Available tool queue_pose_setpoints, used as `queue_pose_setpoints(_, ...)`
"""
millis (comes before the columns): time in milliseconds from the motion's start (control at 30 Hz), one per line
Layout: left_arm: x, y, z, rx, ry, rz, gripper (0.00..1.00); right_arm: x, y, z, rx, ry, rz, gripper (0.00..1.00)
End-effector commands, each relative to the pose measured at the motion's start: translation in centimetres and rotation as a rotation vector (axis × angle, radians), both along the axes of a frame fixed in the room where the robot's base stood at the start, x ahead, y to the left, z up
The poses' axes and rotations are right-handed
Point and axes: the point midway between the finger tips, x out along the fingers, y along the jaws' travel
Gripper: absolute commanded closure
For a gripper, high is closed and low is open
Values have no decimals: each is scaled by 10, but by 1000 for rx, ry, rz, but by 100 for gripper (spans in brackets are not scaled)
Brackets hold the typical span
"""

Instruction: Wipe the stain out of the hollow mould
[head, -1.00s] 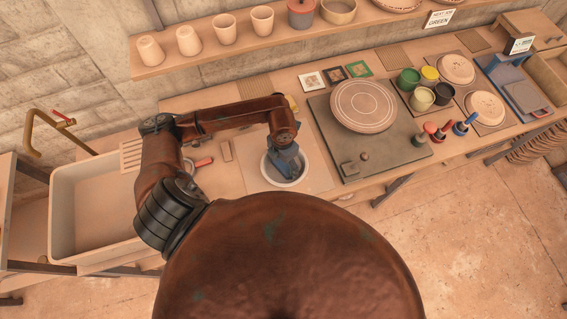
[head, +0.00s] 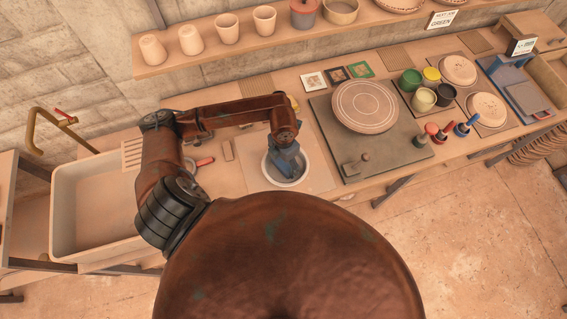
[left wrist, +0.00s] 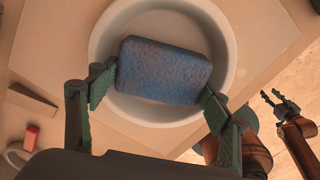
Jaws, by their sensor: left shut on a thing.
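The hollow mould (head: 303,176) is a round white bowl on a pale board on the bench, below my left gripper (head: 286,160). It also shows in the left wrist view (left wrist: 228,40). My left gripper (left wrist: 158,88) is shut on a blue sponge (left wrist: 165,70), one green finger at each end. The sponge is at the mould's hollow; I cannot tell whether it touches the bottom. No stain shows; the sponge covers much of the hollow. My right gripper (left wrist: 279,103) is at the right of the left wrist view, empty, its fingers apart.
A round wheel disc (head: 365,106) stands on a grey slab to the mould's right. Colour pots (head: 422,98) and stamps (head: 440,133) lie beyond. A sink basin (head: 95,205) is at the left. A shelf (head: 230,50) with cups runs along the back.

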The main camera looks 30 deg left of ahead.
Motion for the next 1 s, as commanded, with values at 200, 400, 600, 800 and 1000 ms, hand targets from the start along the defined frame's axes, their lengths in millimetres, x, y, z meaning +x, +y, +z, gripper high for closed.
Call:
queue_pose_setpoints(200, 0, 0, 20, 0, -2, 0, 48, 1, 0, 13, 0, -2, 0, 60)
queue_pose_setpoints(400, 0, 0, 35, 1, -1, 0, 48, 2, 0, 21, 1, -4, 0, 60)
queue_pose_setpoints(600, 0, 0, 51, 0, -2, 0, 48, 3, 1, 30, 2, -5, -1, 60)
queue_pose_setpoints(800, 0, 0, 65, 1, -1, 0, 48, 4, 3, 38, 3, -7, -1, 60)
queue_pose_setpoints(1000, 0, 0, 67, 0, 0, 0, 48, 4, 3, 38, 3, -7, -1, 60)
